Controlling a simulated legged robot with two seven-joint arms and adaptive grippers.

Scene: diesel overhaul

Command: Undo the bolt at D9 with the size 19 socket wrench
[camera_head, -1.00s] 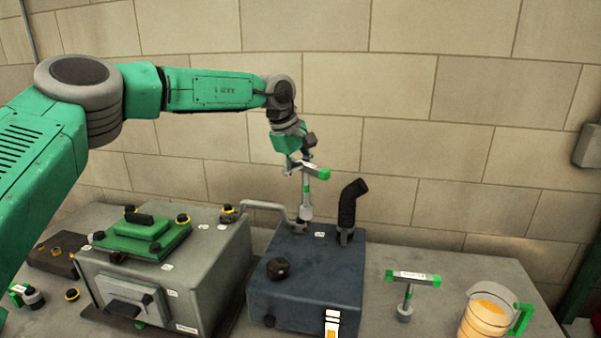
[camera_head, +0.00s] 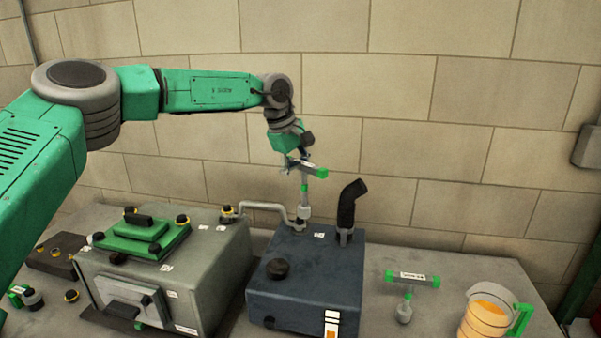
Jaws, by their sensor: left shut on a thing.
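My left gripper (camera_head: 297,160) is shut on the handle of a T-shaped socket wrench (camera_head: 304,190) with green ends. The wrench hangs upright, its socket down at the pipe flange (camera_head: 298,225) on top of the dark blue box (camera_head: 310,270). I cannot tell whether the socket sits over a bolt there. The D9 label and the size marking are too small to read; a small white tag (camera_head: 319,235) lies beside the flange. A second T-handled wrench (camera_head: 408,280) stands upright on the table at the right. My right gripper is out of view.
A grey housing (camera_head: 208,270) with a green cover (camera_head: 140,238) stands left of the blue box, joined to it by a bent pipe (camera_head: 262,205). A black elbow hose (camera_head: 347,208) rises close right of the wrench. A jug (camera_head: 485,318) of orange liquid stands at the right.

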